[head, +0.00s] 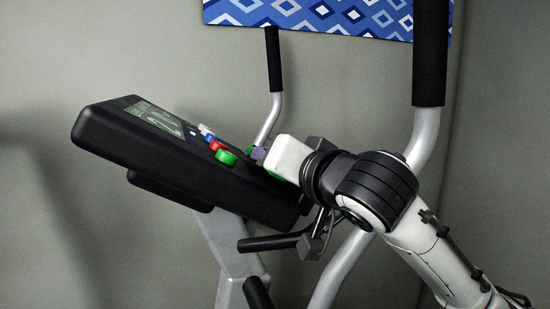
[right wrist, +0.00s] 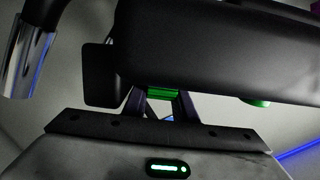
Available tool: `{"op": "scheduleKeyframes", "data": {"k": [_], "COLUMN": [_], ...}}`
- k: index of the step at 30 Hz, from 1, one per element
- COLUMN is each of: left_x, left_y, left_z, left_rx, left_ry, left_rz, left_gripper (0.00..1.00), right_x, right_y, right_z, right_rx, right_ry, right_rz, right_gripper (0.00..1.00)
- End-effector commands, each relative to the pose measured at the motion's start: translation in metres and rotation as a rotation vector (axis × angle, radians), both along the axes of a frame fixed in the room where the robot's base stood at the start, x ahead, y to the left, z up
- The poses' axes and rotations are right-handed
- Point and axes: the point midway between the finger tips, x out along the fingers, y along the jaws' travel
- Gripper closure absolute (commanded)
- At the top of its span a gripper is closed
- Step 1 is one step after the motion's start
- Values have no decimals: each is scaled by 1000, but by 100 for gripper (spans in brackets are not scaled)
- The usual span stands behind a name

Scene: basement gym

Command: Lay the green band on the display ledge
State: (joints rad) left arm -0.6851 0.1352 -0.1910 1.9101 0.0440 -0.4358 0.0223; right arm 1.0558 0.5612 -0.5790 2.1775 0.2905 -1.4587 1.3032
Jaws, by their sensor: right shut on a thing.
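The exercise machine's black display console (head: 185,165) has a ledge along its right-hand side. My right gripper (head: 264,158) comes in from the right, at the near right end of the console, and its hand covers part of that end. In the right wrist view its fingers (right wrist: 163,97) are shut on a green band (right wrist: 163,92), in front of the console's dark underside (right wrist: 220,55). I cannot tell whether the band touches the console. My left gripper is out of view.
White (head: 206,130), blue (head: 210,138), red (head: 216,146) and green (head: 226,157) round pieces sit in a row on the console's right side. Upright handlebars with black grips (head: 273,58) (head: 430,50) stand behind and right. A blue patterned panel (head: 320,15) hangs on the wall.

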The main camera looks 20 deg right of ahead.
Motion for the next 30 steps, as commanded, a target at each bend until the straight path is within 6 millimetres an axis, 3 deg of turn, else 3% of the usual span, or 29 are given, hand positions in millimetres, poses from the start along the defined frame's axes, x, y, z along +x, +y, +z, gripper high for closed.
{"op": "scheduleKeyframes", "data": {"k": [7, 8, 11, 12, 25, 30], "left_x": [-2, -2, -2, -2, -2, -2], "left_y": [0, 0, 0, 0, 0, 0], "left_z": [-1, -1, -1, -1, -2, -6], "left_rx": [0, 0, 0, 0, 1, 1], "left_ry": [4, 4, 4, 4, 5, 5], "left_rz": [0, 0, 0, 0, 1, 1], "left_gripper": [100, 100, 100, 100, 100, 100], "right_x": [0, 0, 0, 0, 0, -16], "right_y": [0, 0, 0, 0, -2, -2], "right_z": [0, 0, 0, 0, -4, -2], "right_rx": [0, 0, 0, 0, -2, -2], "right_ry": [-1, -1, 0, 1, 10, 6], "right_rz": [0, 0, 0, -2, -8, -3], "right_gripper": [98, 72, 55, 53, 53, 53]}}
